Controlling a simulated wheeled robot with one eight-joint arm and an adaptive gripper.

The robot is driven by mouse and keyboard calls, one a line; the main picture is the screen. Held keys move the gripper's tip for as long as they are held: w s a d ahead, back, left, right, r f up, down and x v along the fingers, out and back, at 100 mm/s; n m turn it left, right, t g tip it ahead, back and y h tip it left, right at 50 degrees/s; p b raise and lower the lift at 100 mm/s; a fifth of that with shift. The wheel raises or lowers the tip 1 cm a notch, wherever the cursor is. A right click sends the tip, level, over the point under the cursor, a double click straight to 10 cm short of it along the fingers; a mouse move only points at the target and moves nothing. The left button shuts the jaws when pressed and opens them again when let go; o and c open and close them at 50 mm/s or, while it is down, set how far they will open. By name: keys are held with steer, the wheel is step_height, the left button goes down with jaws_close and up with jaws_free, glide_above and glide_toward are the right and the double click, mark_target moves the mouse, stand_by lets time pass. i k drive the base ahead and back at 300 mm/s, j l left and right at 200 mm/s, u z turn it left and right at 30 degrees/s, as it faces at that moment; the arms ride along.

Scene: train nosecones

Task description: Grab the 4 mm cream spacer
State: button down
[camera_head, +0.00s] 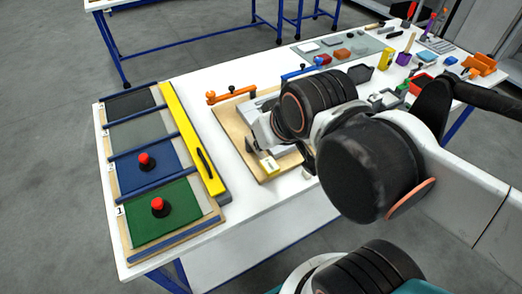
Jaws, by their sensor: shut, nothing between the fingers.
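I cannot pick out the 4 mm cream spacer with certainty. A small pale yellow block (268,166) with a white face stands on the wooden board (236,136), left of my wrist. A tiny beige piece (307,175) shows near the table's front edge, just below a dark part of my gripper (309,156). My gripper is over the right part of the board, mostly hidden behind my own arm links. It is shut and holds nothing. Its fingertips and what lies right under them are hidden.
A rack (118,206) with grey, blue and green panels and two red-topped black knobs is at left, with a yellow bar (190,135) beside it. Orange (232,95) and blue clamps stand along the board. A grey mat (372,43) with small coloured blocks lies behind. Tools crowd the right.

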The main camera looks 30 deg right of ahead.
mark_target(307, 176)
steer(key=l+z, duration=0.4)
steer(key=k+j+z, duration=0.1)
steer(key=j+z, duration=0.15)
steer(key=k+j+z, duration=0.25)
steer(key=j+z, duration=0.2)
steer(key=j, duration=0.15)
